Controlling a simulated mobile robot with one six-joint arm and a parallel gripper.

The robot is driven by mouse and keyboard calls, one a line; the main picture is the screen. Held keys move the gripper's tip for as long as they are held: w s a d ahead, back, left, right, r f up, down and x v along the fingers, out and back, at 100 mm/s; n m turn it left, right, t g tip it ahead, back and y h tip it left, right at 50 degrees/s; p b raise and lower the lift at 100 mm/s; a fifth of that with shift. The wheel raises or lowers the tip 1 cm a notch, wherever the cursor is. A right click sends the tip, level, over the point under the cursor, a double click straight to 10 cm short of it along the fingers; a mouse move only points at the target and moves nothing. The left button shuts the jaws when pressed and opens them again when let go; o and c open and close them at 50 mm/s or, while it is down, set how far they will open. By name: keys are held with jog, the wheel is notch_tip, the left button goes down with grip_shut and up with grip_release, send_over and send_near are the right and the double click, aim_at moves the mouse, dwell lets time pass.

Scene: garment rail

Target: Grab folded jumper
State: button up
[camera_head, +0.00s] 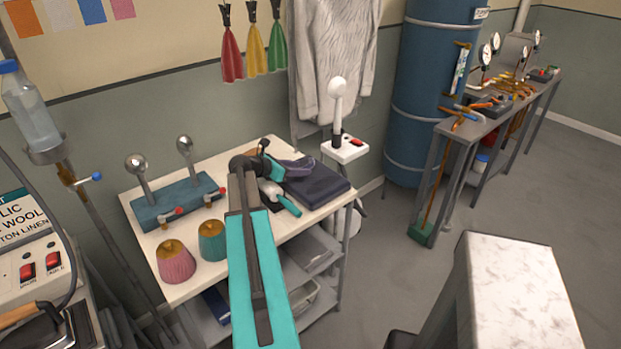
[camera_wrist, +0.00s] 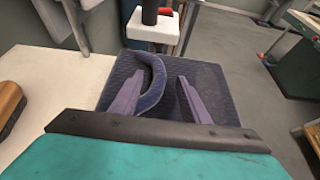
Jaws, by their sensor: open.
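The folded jumper (camera_head: 320,187) is a dark navy, flat, squarish bundle on the right end of the white table. It also shows in the wrist view (camera_wrist: 222,92), with a raised, curved navy roll (camera_wrist: 157,80) on its upper side. My gripper (camera_wrist: 160,80) is open over the jumper. Its two purple-grey fingers point at it, and the roll passes between them, close to the left finger. I cannot tell whether the fingers touch the cloth. In the head view my gripper is small and partly hidden by my arm.
On the white table (camera_head: 220,252) stand a blue block with two metal knobs (camera_head: 178,200), a pink cone spool (camera_head: 175,262) and a green one (camera_head: 212,240). A brown brush (camera_wrist: 10,105) lies left in the wrist view. A white post stand (camera_head: 345,148) is just behind the jumper.

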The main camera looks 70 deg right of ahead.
jog(key=shift+x, duration=0.95)
grip_shut()
